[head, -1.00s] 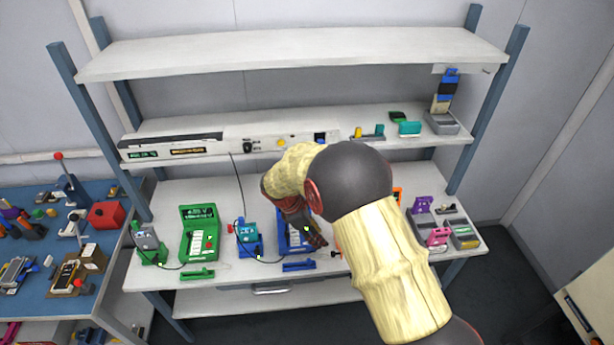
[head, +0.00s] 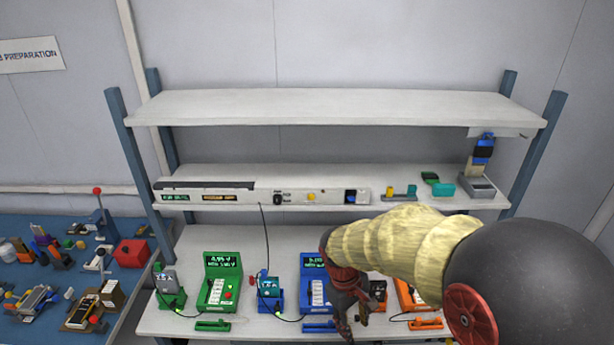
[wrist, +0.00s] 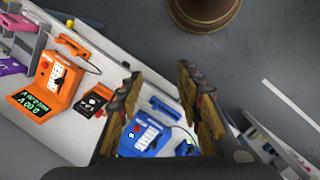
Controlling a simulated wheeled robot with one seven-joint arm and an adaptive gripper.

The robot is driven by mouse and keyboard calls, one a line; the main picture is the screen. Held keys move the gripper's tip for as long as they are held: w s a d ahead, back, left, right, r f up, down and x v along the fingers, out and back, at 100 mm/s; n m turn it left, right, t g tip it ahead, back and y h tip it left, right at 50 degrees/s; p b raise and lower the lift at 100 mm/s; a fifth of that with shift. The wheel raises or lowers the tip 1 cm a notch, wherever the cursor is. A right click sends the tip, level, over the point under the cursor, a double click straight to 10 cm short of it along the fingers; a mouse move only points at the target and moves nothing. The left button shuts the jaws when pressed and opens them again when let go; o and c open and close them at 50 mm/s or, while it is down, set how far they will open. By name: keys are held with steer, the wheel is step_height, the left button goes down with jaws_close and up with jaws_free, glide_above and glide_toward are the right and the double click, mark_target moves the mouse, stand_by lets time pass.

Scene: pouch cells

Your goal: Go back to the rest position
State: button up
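My gripper (head: 352,322) hangs low over the bench, in front of the blue tester's right side in the head view. In the wrist view my gripper (wrist: 160,75) has its two dark fingers apart, with nothing between them. The blue tester (head: 312,272) is partly covered by my gripper in the head view. It also shows beyond the fingers in the wrist view (wrist: 145,138). An orange tester (wrist: 50,85) with a lit display stands on the bench to the left in the wrist view. My arm hides most of the bench's right side in the head view.
The bench (head: 195,240) holds a green tester (head: 221,283) and small blue (head: 269,292) and green (head: 169,288) devices. A shelf (head: 235,180) with a long control panel (head: 262,196) runs above. A blue side table (head: 20,290) stands left. The upper shelf (head: 330,108) is empty.

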steer(key=s+d+r+m+t+y+b, duration=0.1)
steer(key=s+d+r+m+t+b, duration=0.2)
steer(key=s+r, duration=0.4)
steer(key=s+d+r+m+t+y+b, duration=0.1)
steer(key=s+d+r+m+t+b, duration=0.2)
steer(key=s+r, duration=0.4)
steer(key=shift+s+d+m+t, duration=0.3)
steer(key=shift+s+d+m, duration=0.25)
steer(key=shift+s, duration=0.4)
